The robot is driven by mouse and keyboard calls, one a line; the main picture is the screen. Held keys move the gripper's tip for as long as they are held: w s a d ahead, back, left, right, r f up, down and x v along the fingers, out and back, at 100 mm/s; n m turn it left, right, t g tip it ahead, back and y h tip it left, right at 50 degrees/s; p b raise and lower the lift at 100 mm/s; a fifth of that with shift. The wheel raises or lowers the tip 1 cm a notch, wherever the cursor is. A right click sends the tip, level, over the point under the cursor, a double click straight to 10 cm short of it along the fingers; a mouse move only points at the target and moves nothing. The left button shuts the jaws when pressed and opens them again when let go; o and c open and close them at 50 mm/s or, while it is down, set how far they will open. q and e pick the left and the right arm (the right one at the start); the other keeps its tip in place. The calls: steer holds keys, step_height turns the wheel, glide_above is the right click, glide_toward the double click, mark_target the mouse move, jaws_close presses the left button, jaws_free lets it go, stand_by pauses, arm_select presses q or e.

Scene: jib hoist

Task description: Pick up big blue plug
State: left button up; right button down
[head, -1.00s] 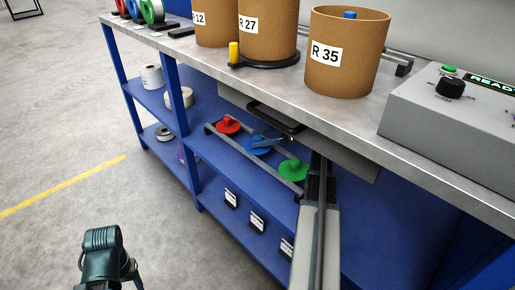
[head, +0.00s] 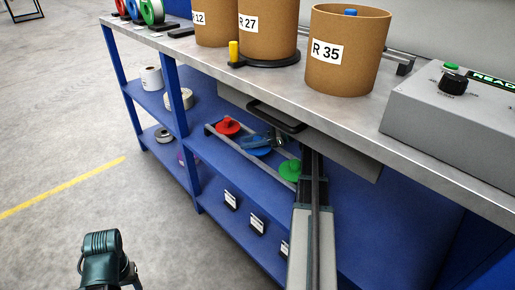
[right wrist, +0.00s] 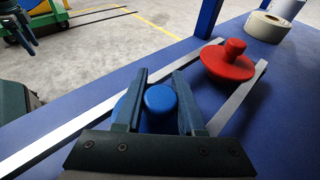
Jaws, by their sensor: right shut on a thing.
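The big blue plug (head: 258,151) sits on the rack on the blue shelf, between a red plug (head: 228,126) and a green plug (head: 290,168). My right gripper (head: 274,142) reaches in under the tabletop and is shut on the blue plug's knob. In the right wrist view the round blue knob (right wrist: 160,98) stands between the two fingers; the gripper hides most of the plug's disc. The red plug (right wrist: 229,64) lies just beyond to the right there. My left arm's end (head: 104,258) shows at the bottom left, away from the shelf; its fingers are not clear.
Brown cylinders, one marked R 35 (head: 345,55), and a grey control box (head: 450,115) stand on top. Two rack rails (right wrist: 240,98) flank the plugs. White rolls (head: 152,77) lie farther left.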

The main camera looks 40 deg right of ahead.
steer(key=shift+r, duration=0.15)
steer(key=shift+r+p, duration=0.6)
steer(key=shift+p, duration=0.2)
steer(key=shift+s+a+r+p, duration=0.1)
steer(key=shift+a+r+p, duration=0.2)
steer(key=shift+r+p, duration=0.25)
steer(key=shift+a+r+p, duration=0.25)
steer(key=shift+r+p, duration=0.3)
steer(key=s+a, duration=0.1)
steer(key=a, duration=1.6)
steer(key=shift+s, duration=0.15)
steer(key=shift+s+f, duration=0.1)
steer(key=shift+f, duration=0.05)
